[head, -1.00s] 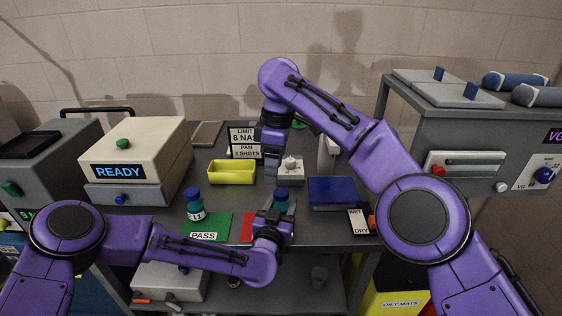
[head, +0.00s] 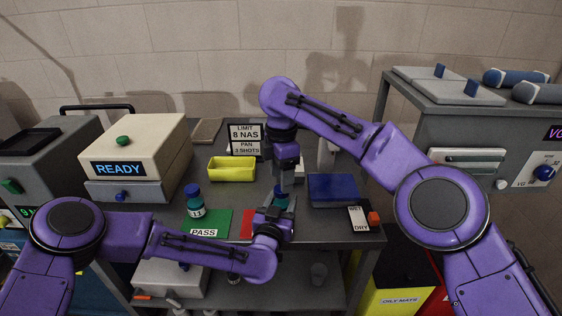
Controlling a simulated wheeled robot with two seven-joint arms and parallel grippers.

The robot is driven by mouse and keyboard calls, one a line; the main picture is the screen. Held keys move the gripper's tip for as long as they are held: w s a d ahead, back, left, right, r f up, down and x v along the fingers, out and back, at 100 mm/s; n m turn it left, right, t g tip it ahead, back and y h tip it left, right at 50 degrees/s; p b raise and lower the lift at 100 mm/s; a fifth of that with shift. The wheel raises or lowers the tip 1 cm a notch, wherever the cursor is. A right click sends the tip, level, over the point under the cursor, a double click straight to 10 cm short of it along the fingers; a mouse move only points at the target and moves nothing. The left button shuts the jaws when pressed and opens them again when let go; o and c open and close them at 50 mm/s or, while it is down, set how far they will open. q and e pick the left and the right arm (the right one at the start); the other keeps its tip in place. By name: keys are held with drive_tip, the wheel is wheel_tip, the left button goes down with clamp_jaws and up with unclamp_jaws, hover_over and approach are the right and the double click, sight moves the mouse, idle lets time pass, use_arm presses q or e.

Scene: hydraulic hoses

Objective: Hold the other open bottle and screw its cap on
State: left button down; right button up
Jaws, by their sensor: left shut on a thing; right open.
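A teal bottle (head: 281,203) stands near the red mat, with a dark blue cap (head: 280,190) at its top. My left gripper (head: 279,209) is shut on this bottle from the front and hides its lower part. My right gripper (head: 287,182) points down from above, open, with its fingers around or just beside the cap; I cannot tell whether they touch it. Whether the cap is seated on the thread cannot be seen. Another bottle (head: 195,208), teal with a blue cap and a white label, stands upright at the green PASS mat (head: 212,224).
A yellow tray (head: 232,174) and a LIMIT sign (head: 246,139) stand behind the bottles. A blue box (head: 332,190) and a WET/DRY card (head: 360,219) lie to the right. The red mat (head: 247,222) is partly hidden by my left arm. A READY machine (head: 138,158) stands at left.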

drive_tip(key=shift+f, duration=1.65)
drive_tip(key=c, duration=1.1)
drive_tip(key=m, duration=0.8)
drive_tip(key=o, duration=1.3)
drive_tip(key=shift+c, duration=0.2)
